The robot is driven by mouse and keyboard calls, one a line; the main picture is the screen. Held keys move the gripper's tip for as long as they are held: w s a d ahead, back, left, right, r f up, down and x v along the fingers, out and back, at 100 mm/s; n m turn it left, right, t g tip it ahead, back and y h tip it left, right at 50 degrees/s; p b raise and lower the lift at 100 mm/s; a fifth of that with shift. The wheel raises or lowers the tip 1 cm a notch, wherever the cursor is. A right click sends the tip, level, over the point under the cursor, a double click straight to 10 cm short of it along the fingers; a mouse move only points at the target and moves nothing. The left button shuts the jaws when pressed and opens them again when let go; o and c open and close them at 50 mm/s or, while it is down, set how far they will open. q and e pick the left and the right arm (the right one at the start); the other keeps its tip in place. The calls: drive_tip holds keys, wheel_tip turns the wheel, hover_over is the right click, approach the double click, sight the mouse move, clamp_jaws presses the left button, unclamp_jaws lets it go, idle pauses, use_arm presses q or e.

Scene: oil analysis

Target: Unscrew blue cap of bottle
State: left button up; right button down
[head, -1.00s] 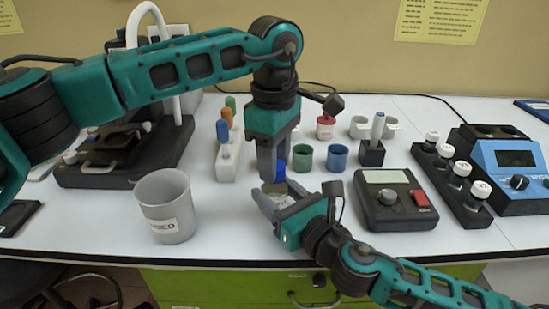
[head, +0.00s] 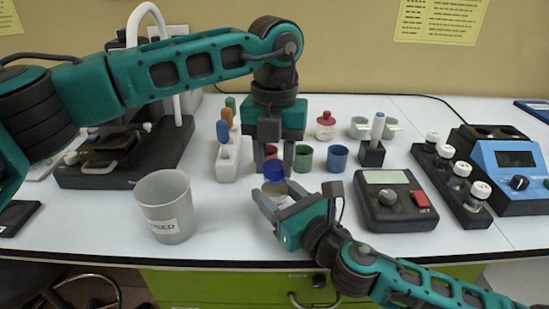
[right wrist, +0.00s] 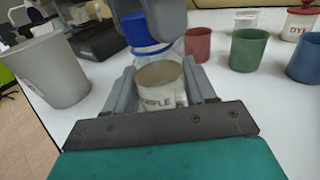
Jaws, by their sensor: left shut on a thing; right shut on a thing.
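The bottle (right wrist: 163,90) stands between the fingers of my right gripper (right wrist: 160,97), which is shut on it. It has a pale label, and a brownish surface shows inside its clear upper part. In the head view the bottle (head: 277,189) is partly hidden by my right gripper (head: 275,203). The blue cap (head: 273,170) is at the bottle's top; it also shows in the right wrist view (right wrist: 145,33). My left gripper (head: 273,158) points down from above and is shut on the cap. I cannot tell whether the cap is loose on the neck.
A grey beaker (head: 166,206) stands to the left. Red, green (head: 303,158) and blue (head: 338,158) cups stand behind the grippers. A white rack (head: 228,160) holds coloured-handled tools. A dark device (head: 395,200) and a vial rack (head: 455,185) are on the right.

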sight(275, 165)
use_arm(q)
drive_tip(key=n, duration=1.6)
drive_tip(key=shift+r, duration=0.1)
drive_tip(key=shift+r, duration=0.15)
drive_tip(key=shift+r, duration=0.95)
drive_tip(key=shift+r, duration=2)
use_arm(e)
drive_tip(key=shift+c, duration=1.4)
unclamp_jaws()
